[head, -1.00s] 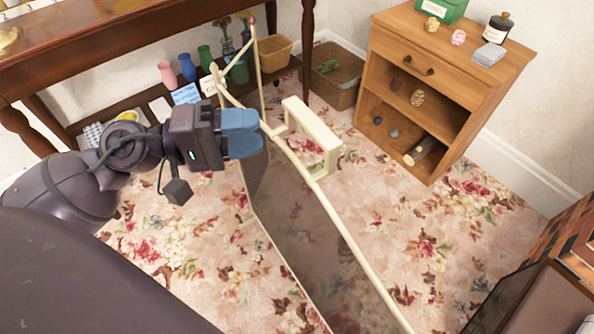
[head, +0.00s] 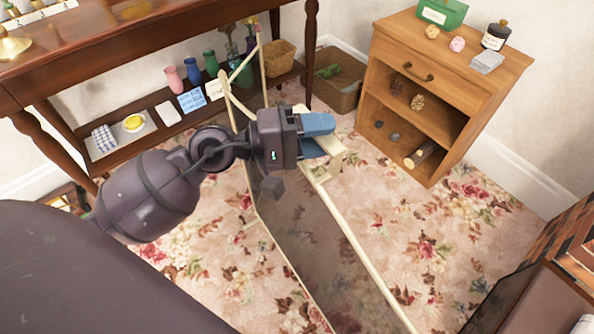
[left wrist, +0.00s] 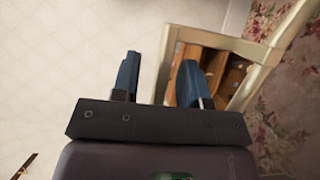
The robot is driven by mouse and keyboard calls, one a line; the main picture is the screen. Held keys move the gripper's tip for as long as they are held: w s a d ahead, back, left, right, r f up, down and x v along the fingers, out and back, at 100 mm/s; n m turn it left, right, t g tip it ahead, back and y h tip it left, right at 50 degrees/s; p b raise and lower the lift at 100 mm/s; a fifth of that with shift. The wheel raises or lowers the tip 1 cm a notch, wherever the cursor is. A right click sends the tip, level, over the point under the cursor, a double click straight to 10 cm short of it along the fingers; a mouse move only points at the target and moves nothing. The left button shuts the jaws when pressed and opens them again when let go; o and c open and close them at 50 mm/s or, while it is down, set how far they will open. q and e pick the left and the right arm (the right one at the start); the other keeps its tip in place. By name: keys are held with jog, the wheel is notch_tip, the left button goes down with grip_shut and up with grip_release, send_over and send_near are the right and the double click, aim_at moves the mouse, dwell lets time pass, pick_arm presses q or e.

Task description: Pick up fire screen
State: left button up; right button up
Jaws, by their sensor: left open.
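The fire screen (head: 300,235) stands on the floral carpet, with a cream frame and a dark see-through panel. Its cream rectangular handle (head: 327,165) is on the top rail and is partly hidden by my left gripper (head: 320,134). The left gripper is open, with its blue fingers at the handle. In the left wrist view, the handle (left wrist: 225,42) shows as a cream loop. One of its bars runs between the two parted fingers (left wrist: 157,80). I cannot tell whether either finger touches it. My right gripper is not in view.
A wooden cabinet (head: 445,85) stands at the back right. A dark wood table (head: 140,42) with a lower shelf of vases stands at the back left. A wicker basket (head: 338,95) sits between them. A brick structure (head: 545,245) is at the lower right.

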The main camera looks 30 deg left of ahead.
pick_arm(q)
jog(key=shift+c, duration=0.3)
grip_shut()
dwell(1.1)
jog(key=shift+r, duration=0.15)
